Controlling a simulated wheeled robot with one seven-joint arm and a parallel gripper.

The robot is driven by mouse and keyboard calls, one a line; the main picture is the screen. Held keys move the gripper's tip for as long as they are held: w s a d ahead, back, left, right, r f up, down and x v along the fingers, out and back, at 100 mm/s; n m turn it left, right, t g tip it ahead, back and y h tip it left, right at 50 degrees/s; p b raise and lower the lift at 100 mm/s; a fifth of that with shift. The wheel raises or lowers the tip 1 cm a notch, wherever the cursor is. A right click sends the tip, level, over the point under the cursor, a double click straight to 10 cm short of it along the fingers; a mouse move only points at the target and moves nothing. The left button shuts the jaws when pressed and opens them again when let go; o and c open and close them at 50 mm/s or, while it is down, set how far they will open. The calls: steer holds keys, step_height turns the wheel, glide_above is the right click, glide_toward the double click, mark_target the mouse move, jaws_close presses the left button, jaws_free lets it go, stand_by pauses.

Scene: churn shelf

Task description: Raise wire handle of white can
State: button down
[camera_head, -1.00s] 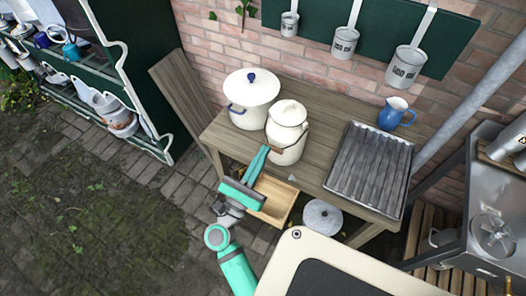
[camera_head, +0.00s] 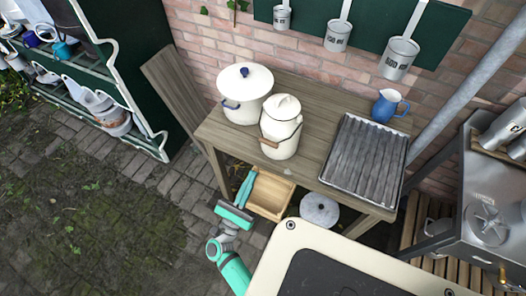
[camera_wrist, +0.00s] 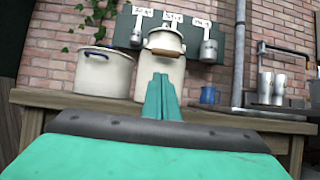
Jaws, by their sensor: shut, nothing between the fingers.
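The white can (camera_head: 283,131) stands upright with its lid on, near the front edge of the wooden table. Its wire handle has a brown wooden grip (camera_head: 269,143) that hangs at the can's front, facing my gripper. In the wrist view the grip (camera_wrist: 163,52) shows across the can's front, below the lid. My gripper (camera_head: 247,180) is in front of the table edge, below and apart from the handle. Its teal fingers (camera_wrist: 161,85) are together, empty, and point toward the can; they cover part of the can's lower front in the wrist view.
A white lidded pot (camera_head: 244,101) stands close to the left of the can. A ridged metal tray (camera_head: 362,158) and a blue jug (camera_head: 389,105) are on the right. A wooden box (camera_head: 270,196) and a round grey lid (camera_head: 319,209) are below the table's front.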

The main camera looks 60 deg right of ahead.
steer(key=shift+d, duration=0.1)
steer(key=x, duration=0.9)
steer(key=shift+d+r, duration=0.2)
steer(key=shift+d, duration=0.15)
